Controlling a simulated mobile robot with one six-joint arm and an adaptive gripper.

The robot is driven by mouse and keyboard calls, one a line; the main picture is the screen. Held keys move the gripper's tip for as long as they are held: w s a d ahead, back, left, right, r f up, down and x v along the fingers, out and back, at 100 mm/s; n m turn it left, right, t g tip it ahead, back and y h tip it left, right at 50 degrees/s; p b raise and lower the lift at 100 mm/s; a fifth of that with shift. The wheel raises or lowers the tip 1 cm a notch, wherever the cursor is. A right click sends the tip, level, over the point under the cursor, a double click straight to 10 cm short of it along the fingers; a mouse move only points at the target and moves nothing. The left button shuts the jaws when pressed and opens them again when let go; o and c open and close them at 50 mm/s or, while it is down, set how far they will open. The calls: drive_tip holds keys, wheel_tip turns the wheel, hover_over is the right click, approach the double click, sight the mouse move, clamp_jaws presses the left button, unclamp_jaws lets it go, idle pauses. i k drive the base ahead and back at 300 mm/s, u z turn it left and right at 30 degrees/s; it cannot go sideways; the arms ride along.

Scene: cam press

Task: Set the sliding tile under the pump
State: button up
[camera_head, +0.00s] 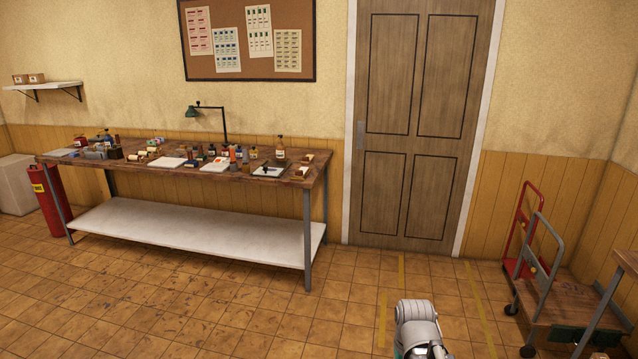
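A workbench (240,183) with a worn wooden top stands against the back wall and carries many small objects. They are too small and far off for me to pick out the pump or the sliding tile with certainty. A pale flat piece (263,172) with something dark on it lies near the bench's right end. A small bottle (281,150) with a dark top stands just behind it. Part of my arm, white and grey, shows at the bottom edge, well short of the bench. My gripper is not visible.
Tiled floor (190,310) is clear in front of the bench. A red cylinder (47,198) stands at the bench's left end. Carts with red (525,225) and grey handles stand at the right. A closed door (415,130) is right of the bench.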

sight(265, 170)
drive_tip(key=u, duration=0.25)
drive_tip(key=i, duration=2.45)
drive_tip(key=u, duration=0.4)
drive_tip(key=i, duration=1.4)
drive_tip(key=u, duration=0.25)
